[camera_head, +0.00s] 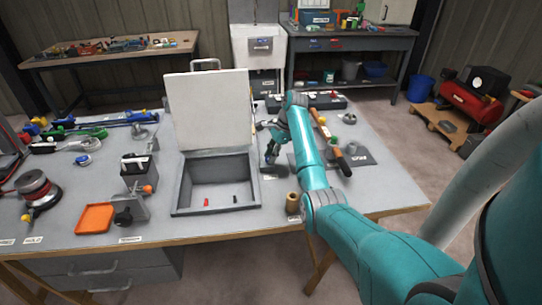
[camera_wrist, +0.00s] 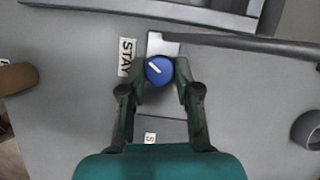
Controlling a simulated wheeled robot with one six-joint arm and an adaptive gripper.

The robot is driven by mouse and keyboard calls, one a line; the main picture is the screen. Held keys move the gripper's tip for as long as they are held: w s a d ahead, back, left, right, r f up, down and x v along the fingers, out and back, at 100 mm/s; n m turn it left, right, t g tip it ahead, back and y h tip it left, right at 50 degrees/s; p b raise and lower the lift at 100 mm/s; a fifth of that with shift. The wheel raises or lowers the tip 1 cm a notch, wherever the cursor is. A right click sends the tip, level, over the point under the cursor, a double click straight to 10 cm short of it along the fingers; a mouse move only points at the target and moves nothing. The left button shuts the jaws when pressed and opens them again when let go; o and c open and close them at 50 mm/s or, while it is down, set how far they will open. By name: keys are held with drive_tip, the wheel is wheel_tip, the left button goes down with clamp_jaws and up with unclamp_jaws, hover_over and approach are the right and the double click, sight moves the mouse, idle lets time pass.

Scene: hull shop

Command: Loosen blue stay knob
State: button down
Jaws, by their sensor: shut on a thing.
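The blue stay knob (camera_wrist: 159,70) shows in the wrist view, round with a white pointer line slanting from upper left to lower right. It sits at the end of a grey stay bar (camera_wrist: 240,43), beside a label reading STAY (camera_wrist: 126,57). My gripper (camera_wrist: 160,78) is shut on the knob, one finger on each side. In the head view my gripper (camera_head: 270,150) is at the right side of the open grey box (camera_head: 215,182), whose white lid (camera_head: 208,110) stands up. The knob is hidden there by my arm and gripper.
Small red and black pieces lie inside the box. An orange tray (camera_head: 95,219) and a clamp-like tool stand left of it. A wooden-handled tool (camera_head: 330,140) and a brown cylinder (camera_head: 293,202) are near my arm. The table's front right is clear.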

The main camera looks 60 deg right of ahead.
drive_tip(key=n+g, duration=0.1)
drive_tip(key=n, duration=0.2)
drive_tip(key=n+g+y, duration=0.1)
drive_tip(key=n, duration=0.2)
drive_tip(key=shift+w+d, duration=0.1)
drive_tip(key=shift+w, duration=0.1)
drive_tip(key=n+g, duration=0.1)
drive_tip(key=n, duration=0.2)
drive_tip(key=n+g, duration=0.1)
drive_tip(key=n, duration=0.2)
drive_tip(key=shift+w+n+g+h, duration=0.15)
drive_tip(key=shift+n+g+h, duration=0.15)
drive_tip(key=shift+n, duration=0.1)
drive_tip(key=c, duration=0.8)
unclamp_jaws()
